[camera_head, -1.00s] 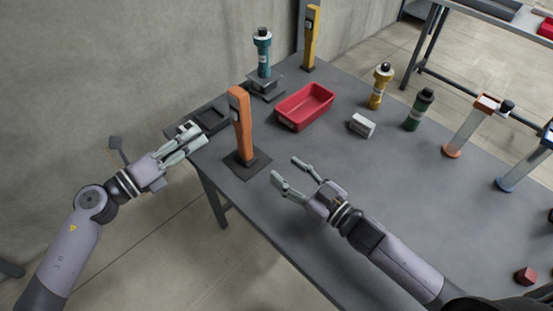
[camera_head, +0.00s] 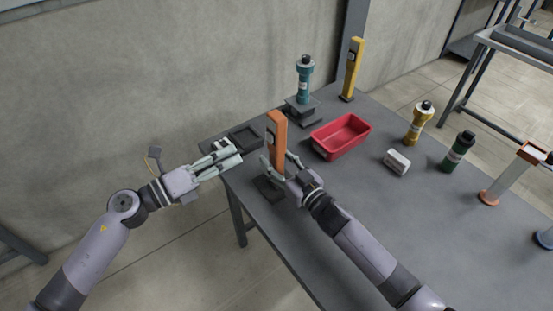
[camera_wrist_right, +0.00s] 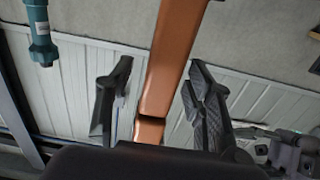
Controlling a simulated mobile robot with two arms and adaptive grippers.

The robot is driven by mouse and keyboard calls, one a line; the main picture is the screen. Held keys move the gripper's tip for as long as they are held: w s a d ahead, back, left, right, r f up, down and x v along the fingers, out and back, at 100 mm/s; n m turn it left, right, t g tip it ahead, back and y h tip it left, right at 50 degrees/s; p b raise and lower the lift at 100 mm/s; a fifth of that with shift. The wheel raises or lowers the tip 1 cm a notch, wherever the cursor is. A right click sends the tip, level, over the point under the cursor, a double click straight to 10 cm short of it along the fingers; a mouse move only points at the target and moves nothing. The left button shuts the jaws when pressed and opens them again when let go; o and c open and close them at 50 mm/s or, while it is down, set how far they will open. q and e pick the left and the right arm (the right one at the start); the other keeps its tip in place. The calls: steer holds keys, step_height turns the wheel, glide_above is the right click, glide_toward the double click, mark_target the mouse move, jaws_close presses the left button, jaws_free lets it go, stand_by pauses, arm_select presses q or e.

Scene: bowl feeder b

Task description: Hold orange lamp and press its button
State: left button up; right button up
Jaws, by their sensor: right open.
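The orange lamp (camera_head: 277,135) stands upright on its dark square base (camera_head: 268,189) near the table's left edge. My right gripper (camera_head: 275,161) is open, with its fingers on either side of the lamp's post. In the right wrist view the orange post (camera_wrist_right: 174,65) passes between the two dark fingers (camera_wrist_right: 155,100), with a gap visible on each side. My left gripper (camera_head: 236,153) is just left of the lamp, apart from it, pointing toward it; whether its fingers are open or shut is unclear. The lamp's button cannot be made out.
A dark tray (camera_head: 246,137) lies behind the left gripper. Teal (camera_head: 304,82), yellow (camera_head: 352,70), gold (camera_head: 418,124) and green (camera_head: 458,152) items stand farther away. The table's front middle is clear.

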steer(key=shift+w+a, duration=0.15)
steer(key=shift+w, duration=0.05)
steer(key=shift+c, duration=0.3)
jaws_close()
steer(key=c, duration=0.6)
jaws_free()
jaws_close()
arm_select(q)
steer(key=shift+c, duration=0.3)
jaws_close()
